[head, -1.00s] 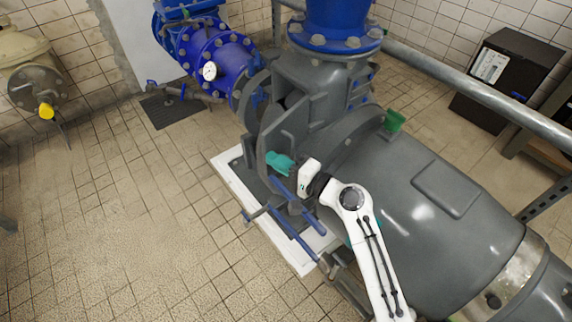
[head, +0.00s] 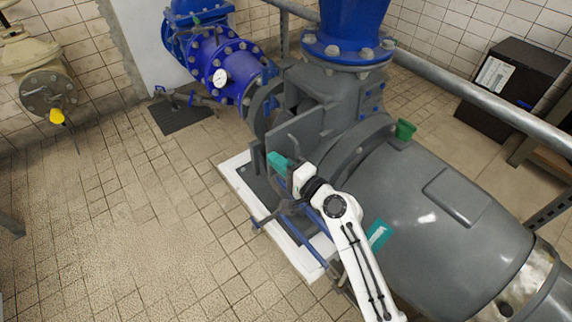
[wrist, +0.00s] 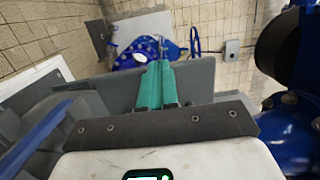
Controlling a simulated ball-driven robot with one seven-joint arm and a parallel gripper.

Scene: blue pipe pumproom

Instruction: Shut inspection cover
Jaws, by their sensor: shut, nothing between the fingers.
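A flat grey plate, which looks like the inspection cover (head: 297,131), stands at an angle on the side of the grey pump housing, with a dark gap behind it. My gripper (head: 277,160) is shut and empty, its teal fingers close to the lower left part of this plate. In the wrist view the shut fingers (wrist: 156,86) point away from me, with the grey plate (wrist: 205,78) spreading out behind and beside them. I cannot tell whether the fingers touch it. The hinge and the latch of the cover are not clear to me.
Blue handles and rods (head: 290,212) lie below my gripper, over a white-edged plinth (head: 308,263). A blue flanged pipe (head: 345,45) rises above the housing. The large grey casing (head: 440,200) fills the right. The tiled floor (head: 130,230) at left is clear.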

